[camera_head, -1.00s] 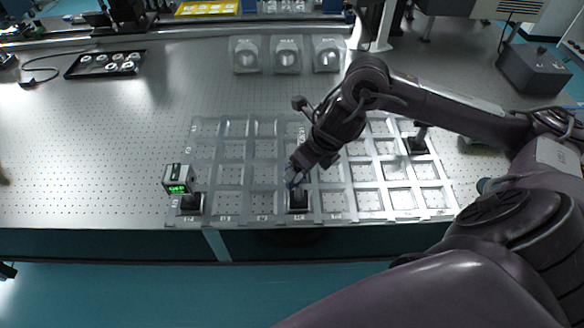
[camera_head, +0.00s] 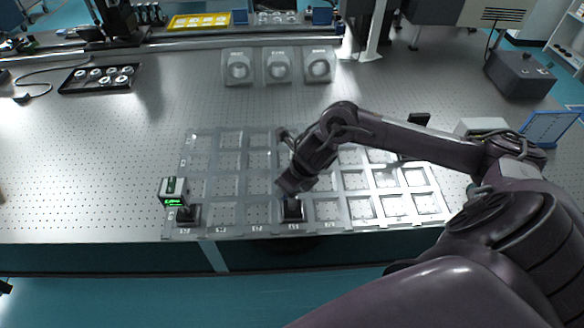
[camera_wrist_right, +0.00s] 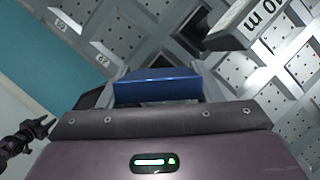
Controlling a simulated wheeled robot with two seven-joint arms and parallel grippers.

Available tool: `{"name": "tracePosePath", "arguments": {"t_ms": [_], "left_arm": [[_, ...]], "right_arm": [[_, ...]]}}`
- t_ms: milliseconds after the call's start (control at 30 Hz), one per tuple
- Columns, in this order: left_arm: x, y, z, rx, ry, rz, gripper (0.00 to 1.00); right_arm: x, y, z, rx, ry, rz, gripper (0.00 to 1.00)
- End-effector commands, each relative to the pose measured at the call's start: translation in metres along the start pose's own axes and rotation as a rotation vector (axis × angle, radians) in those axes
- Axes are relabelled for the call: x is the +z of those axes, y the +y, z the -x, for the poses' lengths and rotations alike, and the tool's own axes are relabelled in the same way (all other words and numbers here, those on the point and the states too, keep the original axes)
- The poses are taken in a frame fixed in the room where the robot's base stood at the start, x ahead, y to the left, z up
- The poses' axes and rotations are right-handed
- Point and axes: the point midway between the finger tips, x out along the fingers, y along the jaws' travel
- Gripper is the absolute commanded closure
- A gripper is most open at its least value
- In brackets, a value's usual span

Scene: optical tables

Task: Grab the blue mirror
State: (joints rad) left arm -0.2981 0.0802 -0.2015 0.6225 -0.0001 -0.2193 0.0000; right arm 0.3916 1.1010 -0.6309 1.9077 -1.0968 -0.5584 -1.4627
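The blue mirror (camera_wrist_right: 157,85) shows in the right wrist view as a blue block straight ahead of my gripper's palm. Pale grey finger parts flank it, but whether they press on it is hidden. In the head view my right gripper (camera_head: 284,191) points down at the front of the grid tray (camera_head: 213,217), just above a black base (camera_head: 292,210). The mirror itself is mostly hidden there by the gripper. I cannot tell whether the right gripper is open or closed on the mirror. My left gripper is not clearly visible.
A device with a green display (camera_head: 174,192) stands on the tray's front left corner. Three light holders (camera_head: 278,66) stand behind the tray. A black tray of round parts (camera_head: 100,77) lies at the back left. The table's left part is mostly bare.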

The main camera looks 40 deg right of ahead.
Motion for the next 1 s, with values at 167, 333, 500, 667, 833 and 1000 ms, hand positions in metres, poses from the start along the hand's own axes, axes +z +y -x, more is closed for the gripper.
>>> {"name": "tracePosePath", "arguments": {"t_ms": [167,333,500,667,833,1000], "left_arm": [[0.007,0.001,0.000,0.001,-0.010,0.000,0.64],[0.006,0.001,0.000,0.001,-0.010,0.001,0.64],[0.006,0.000,0.000,0.000,-0.009,0.002,0.64],[0.005,0.000,0.000,0.000,-0.008,0.002,0.64],[0.003,0.000,0.000,0.000,-0.005,0.002,0.64],[0.003,0.000,-0.002,-0.001,-0.004,0.002,0.64]], "right_arm": [[0.000,0.000,0.000,0.000,0.000,0.000,0.65],[0.000,0.000,0.000,-0.001,-0.001,0.000,0.87],[0.002,0.000,0.001,-0.001,-0.004,-0.001,1.00],[0.002,0.000,0.002,-0.001,-0.004,-0.001,1.00],[0.005,0.000,0.007,0.000,-0.006,-0.001,1.00],[0.014,-0.001,0.027,-0.002,-0.009,0.002,1.00]]}}
